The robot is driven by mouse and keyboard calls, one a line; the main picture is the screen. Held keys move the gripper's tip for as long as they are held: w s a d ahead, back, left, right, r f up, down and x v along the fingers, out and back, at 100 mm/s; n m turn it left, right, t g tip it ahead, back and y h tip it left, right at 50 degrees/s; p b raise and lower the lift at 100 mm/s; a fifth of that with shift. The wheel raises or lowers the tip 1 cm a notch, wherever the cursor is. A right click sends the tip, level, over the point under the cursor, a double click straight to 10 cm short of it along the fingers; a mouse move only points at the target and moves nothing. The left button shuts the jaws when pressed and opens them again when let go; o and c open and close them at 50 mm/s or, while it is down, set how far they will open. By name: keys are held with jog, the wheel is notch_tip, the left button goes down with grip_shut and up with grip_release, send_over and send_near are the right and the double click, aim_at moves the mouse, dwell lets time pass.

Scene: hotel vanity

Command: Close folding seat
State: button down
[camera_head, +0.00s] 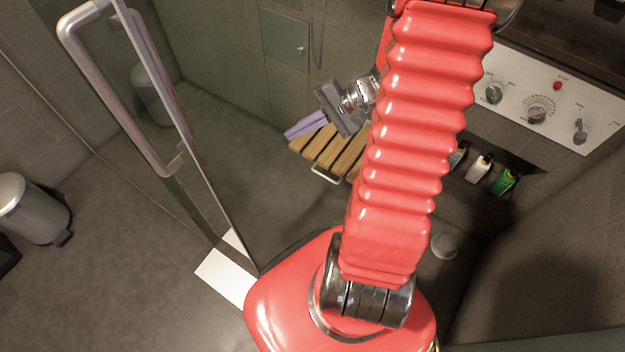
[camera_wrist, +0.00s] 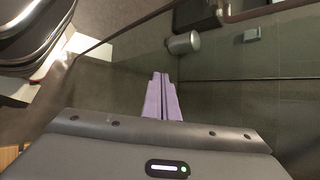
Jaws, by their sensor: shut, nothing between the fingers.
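The folding seat (camera_head: 326,143) has light wooden slats and a pale metal bar along its front edge. It is folded down, out from the shower wall, and my red arm hides its right part. My gripper (camera_head: 290,133) has purple fingers, shut and empty, at the seat's far left corner in the head view. I cannot tell whether they touch the seat. In the wrist view the gripper (camera_wrist: 161,76) points out over the grey floor. A small piece of wood, likely the seat (camera_wrist: 8,155), shows at the lower left edge there.
A glass door with a metal handle (camera_head: 115,85) stands open at the left. A metal bin (camera_head: 32,208) is beyond it; a bin also shows in the wrist view (camera_wrist: 184,42). Bottles (camera_head: 480,168) sit in a wall niche below a control panel (camera_head: 545,100).

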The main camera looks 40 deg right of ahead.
jog(key=s+a+r+n+h, duration=0.4)
jog(key=a+r+n, duration=0.1)
jog(key=r, duration=0.4)
jog(key=s+a+r+n+h, duration=0.4)
jog(key=a+r+n+h, duration=0.1)
jog(key=r, duration=0.4)
jog(key=shift+s+a+r+n, duration=0.2)
jog(key=shift+s+a+n, duration=0.2)
jog(key=shift+a+n, duration=0.4)
jog(key=shift+a, duration=0.15)
